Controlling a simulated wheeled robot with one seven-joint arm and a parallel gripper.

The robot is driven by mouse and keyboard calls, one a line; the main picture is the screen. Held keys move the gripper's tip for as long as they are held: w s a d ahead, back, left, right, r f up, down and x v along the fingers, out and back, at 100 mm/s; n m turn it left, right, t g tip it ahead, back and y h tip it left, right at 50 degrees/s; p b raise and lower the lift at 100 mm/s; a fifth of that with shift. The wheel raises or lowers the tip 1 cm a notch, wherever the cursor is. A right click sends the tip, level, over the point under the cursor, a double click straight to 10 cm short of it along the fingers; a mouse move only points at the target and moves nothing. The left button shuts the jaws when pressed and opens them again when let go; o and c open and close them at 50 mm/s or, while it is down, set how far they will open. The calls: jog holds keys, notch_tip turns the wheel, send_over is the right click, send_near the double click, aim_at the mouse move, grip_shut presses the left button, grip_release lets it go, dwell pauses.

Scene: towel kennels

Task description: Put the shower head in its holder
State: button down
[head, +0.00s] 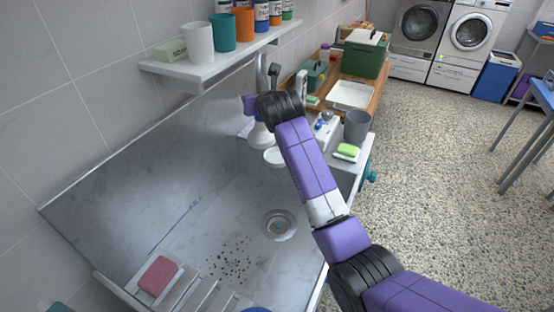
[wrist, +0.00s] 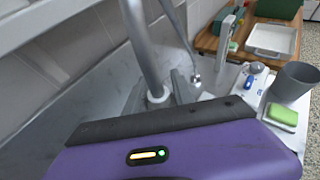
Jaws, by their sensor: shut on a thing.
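My gripper shows in the wrist view (wrist: 160,88), its grey fingers shut around a metal tube with a white collar, which I take to be the shower head's handle (wrist: 142,45). In the head view my purple hand (head: 250,104) is mostly behind my dark wrist joint, over the back right of the steel tub. A white bell-shaped part (head: 262,136), apparently the shower head, shows just below it. A metal upright (head: 262,72) and a dark hooked piece stand just above the hand. I cannot make out the holder for certain, nor whether anything touches it.
The steel tub (head: 200,215) has a drain, dark specks and a pink sponge (head: 158,275). A wall shelf (head: 215,62) with cups and bottles overhangs it. A grey cup (head: 357,126) and a green sponge (head: 347,151) stand on the right ledge.

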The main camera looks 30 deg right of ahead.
jog(key=shift+w+d+r, duration=0.1)
jog(key=w+d+b, duration=0.6)
jog(key=w+d, duration=0.3)
jog(key=d, duration=0.1)
jog(key=shift+w+d+b, duration=0.3)
jog(key=shift+d+b, duration=0.05)
notch_tip(320, 180, down, 7)
jog(key=b, duration=0.3)
jog(key=shift+r, duration=0.15)
dwell(0.4)
jog(key=shift+f+b, duration=1.4)
jog(key=shift+f, duration=0.55)
